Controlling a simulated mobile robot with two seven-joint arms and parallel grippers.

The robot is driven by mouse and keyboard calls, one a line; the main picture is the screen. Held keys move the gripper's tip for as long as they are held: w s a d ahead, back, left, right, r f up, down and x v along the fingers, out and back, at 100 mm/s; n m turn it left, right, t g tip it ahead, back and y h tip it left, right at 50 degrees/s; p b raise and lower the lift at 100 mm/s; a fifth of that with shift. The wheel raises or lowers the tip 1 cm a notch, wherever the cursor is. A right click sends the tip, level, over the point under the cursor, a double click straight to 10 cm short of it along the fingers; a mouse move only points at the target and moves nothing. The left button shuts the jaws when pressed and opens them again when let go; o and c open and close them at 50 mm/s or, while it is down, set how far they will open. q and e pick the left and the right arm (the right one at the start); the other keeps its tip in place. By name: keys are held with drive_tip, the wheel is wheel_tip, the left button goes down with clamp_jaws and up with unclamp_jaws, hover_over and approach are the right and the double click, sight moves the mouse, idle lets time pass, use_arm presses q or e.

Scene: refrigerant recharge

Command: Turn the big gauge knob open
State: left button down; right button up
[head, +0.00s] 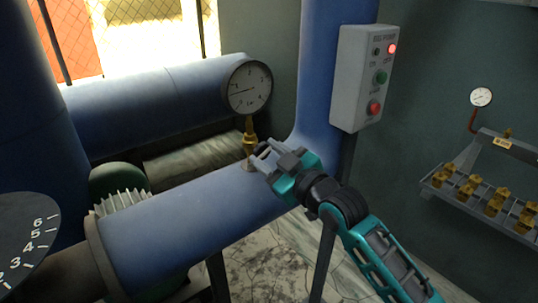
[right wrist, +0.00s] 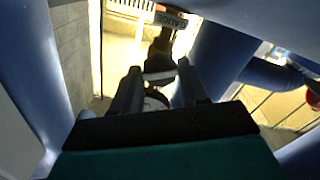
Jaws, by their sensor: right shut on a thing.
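The big gauge (head: 247,87) is a round white dial with a dark rim on a brass stem (head: 249,138) above the blue pipe. My right gripper (head: 262,153) is at the foot of this stem, just above the pipe, with its arm coming from the lower right. In the right wrist view its two fingers (right wrist: 159,80) are shut on a pale bar-like part, the gauge knob (right wrist: 159,76). A dark brass-like fitting and a tag reading GAUGE (right wrist: 172,21) show beyond it. The fingers hide most of the knob in the head view. My left gripper is not in view.
The blue horizontal pipe (head: 190,222) runs below the gripper. A grey control box (head: 361,78) with lit buttons is on the blue column to the right. A small gauge (head: 481,97) and a rack of brass valves (head: 470,192) are farther right. A numbered black dial (head: 22,238) is lower left.

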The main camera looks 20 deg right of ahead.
drive_tip(key=n+p, duration=0.1)
drive_tip(key=n, duration=0.1)
drive_tip(key=shift+r+n, duration=0.1)
drive_tip(key=shift+n, duration=0.8)
drive_tip(key=shift+n+p, duration=0.6)
drive_tip(key=shift+n, duration=1.7)
drive_tip(key=shift+n+p, duration=0.5)
drive_tip(key=shift+n, duration=0.1)
drive_tip(key=n, duration=0.2)
drive_tip(key=shift+n+p, duration=0.3)
drive_tip(key=shift+p, duration=0.1)
drive_tip(key=o, duration=1)
